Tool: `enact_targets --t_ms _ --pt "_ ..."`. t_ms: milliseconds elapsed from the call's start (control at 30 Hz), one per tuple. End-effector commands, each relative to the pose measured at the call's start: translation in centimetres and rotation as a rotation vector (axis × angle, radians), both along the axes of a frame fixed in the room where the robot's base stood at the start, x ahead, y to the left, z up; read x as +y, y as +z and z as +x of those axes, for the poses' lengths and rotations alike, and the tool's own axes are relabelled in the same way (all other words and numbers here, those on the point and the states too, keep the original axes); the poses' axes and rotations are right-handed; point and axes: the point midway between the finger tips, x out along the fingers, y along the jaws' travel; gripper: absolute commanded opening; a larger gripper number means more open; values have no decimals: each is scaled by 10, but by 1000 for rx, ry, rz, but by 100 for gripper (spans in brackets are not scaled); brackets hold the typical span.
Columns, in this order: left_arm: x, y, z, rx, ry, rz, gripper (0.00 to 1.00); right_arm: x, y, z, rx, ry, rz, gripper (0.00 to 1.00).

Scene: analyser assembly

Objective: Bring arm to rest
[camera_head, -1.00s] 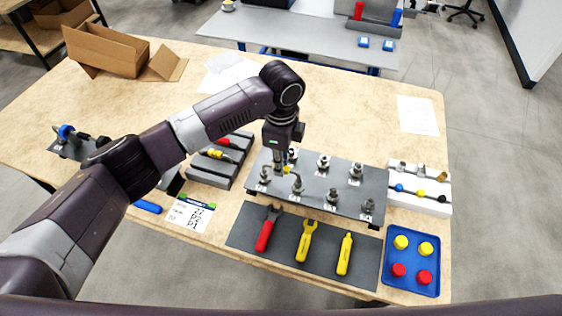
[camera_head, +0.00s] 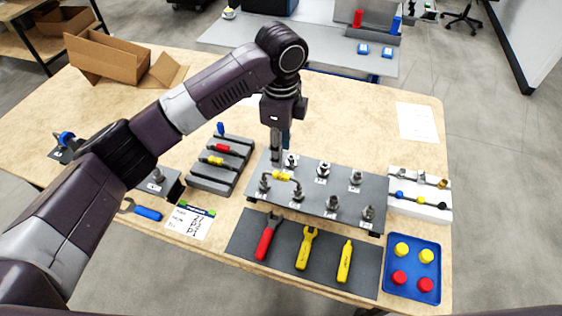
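My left arm reaches in from the left. Its gripper (camera_head: 277,155) points straight down above the back left part of the grey fitting plate (camera_head: 312,205). I see the fingers edge-on, so their opening does not show. A small tube with a yellow band (camera_head: 282,177) spans two fittings at the plate's left end, just below and apart from the fingers. Something blue shows right beside the fingers, partly hidden. My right gripper is out of view.
A grey rack with coloured tools (camera_head: 208,178) stands left of the plate. In front lies a dark mat (camera_head: 262,258) with a red and two yellow tools. At right are a white holder (camera_head: 432,214) and a blue tray (camera_head: 412,292) with red and yellow caps. An open cardboard box (camera_head: 105,55) stands at back left.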

Motion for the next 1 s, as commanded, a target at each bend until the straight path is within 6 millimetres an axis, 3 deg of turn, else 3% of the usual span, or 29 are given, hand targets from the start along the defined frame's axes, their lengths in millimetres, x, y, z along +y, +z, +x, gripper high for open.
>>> enact_targets --t_ms 200,700,867,1000 --pt "0 26 0 -1 0 0 33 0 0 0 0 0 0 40" --pt "-1 30 -1 1 0 -1 33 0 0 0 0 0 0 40" --pt "-9 12 -11 9 19 -37 33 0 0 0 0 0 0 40" --pt "-26 -23 -36 22 93 -127 33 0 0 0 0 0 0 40"
